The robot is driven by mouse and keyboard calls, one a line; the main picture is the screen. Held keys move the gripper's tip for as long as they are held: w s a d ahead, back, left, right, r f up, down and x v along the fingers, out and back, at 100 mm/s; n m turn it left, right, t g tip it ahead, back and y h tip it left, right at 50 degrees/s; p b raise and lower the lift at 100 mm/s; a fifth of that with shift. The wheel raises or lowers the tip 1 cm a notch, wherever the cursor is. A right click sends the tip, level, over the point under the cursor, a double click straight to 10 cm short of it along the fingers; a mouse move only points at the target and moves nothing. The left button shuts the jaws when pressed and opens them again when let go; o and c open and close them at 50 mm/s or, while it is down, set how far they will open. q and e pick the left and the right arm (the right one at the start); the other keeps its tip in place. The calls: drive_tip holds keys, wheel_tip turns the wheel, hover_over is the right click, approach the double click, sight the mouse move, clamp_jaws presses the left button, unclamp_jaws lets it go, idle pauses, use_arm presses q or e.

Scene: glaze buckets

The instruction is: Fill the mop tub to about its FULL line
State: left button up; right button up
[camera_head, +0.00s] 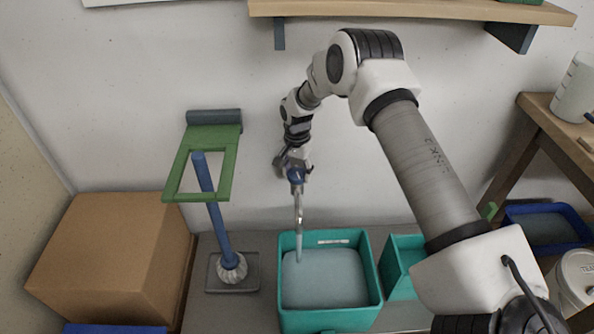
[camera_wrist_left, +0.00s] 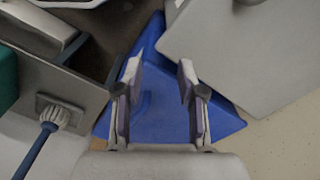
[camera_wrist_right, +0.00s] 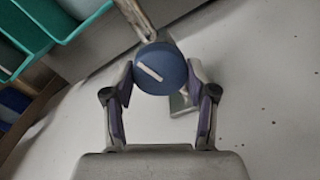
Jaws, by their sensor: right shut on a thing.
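The teal mop tub (camera_head: 372,290) stands on the grey floor below the tap (camera_head: 298,205) and holds pale grey water. A pale strip shows on its inner back wall, just above the water; its lettering is too small to read. A thin stream seems to run from the spout into the tub. My right gripper (camera_head: 292,165) is shut on the tap's round blue knob (camera_wrist_right: 160,70), which carries a white bar mark. My left gripper (camera_wrist_left: 159,75) is open and empty, seen only in the left wrist view.
A cardboard box (camera_head: 110,250) is at left. A smaller teal tub (camera_head: 392,270) stands right of the mop tub. A blue tub (camera_head: 547,226) and wooden table (camera_head: 540,120) are farther right.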

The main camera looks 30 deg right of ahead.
use_arm(q)
drive_tip(key=shift+r, duration=0.15)
drive_tip(key=shift+r+p, duration=0.65)
drive_tip(key=shift+p, duration=0.1)
use_arm(e)
drive_tip(key=n, duration=0.3)
use_arm(q)
drive_tip(key=shift+r+p, duration=0.4)
use_arm(e)
drive_tip(key=n, duration=0.4)
use_arm(q)
drive_tip(key=shift+r, duration=0.1)
use_arm(e)
drive_tip(key=n, duration=0.3)
drive_tip(key=shift+n, duration=0.3)
drive_tip(key=n, duration=0.4)
drive_tip(key=o, duration=1.2)
drive_tip(key=shift+c, duration=0.2)
